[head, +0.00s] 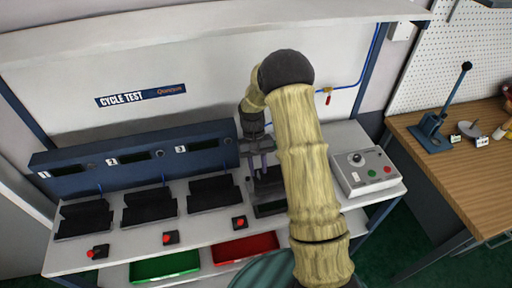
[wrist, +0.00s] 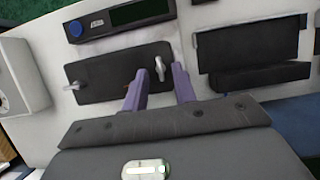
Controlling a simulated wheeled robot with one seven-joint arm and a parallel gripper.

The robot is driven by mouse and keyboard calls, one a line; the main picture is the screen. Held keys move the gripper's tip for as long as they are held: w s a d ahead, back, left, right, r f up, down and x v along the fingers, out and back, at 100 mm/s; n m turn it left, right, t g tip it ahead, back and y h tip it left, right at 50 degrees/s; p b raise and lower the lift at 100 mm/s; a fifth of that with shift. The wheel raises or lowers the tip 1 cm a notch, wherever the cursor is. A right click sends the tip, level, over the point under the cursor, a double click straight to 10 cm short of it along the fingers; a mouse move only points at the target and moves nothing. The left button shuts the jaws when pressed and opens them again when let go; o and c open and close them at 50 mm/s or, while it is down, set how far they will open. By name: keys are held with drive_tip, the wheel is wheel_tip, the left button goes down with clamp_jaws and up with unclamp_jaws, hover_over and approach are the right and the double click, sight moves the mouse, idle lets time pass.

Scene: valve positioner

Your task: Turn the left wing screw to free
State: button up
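The dark cover plate (wrist: 115,74) carries two pale wing screws. One wing screw (wrist: 160,68) stands upright near the plate's right end in the wrist view, and the other wing screw (wrist: 73,87) is near its left end. The wrist view is turned round against the head view, so the screw by my fingers seems to be the left one. My gripper (wrist: 160,66) is open, its purple fingers on either side of that screw with visible gaps; contact cannot be told. In the head view my gripper (head: 260,170) is over the dark fixture, partly hidden by my arm.
A device with a blue button and dark display (wrist: 140,12) lies beside the plate. A grey control box (head: 368,172) stands right on the bench. Several black cradles (head: 150,205) stand left below the blue panel (head: 137,158). Red tray (head: 246,248) and green tray (head: 165,265) are below.

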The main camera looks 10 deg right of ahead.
drive_tip(key=b+v, duration=0.2)
drive_tip(key=v, duration=1.5)
drive_tip(key=shift+b, duration=0.3)
drive_tip(key=shift+s, duration=0.2)
drive_tip(key=s+f+t, duration=0.2)
drive_tip(key=s+t, duration=0.5)
drive_tip(key=s, duration=1.5)
drive_tip(key=shift+s+f, duration=0.3)
drive_tip(key=shift+s, duration=0.1)
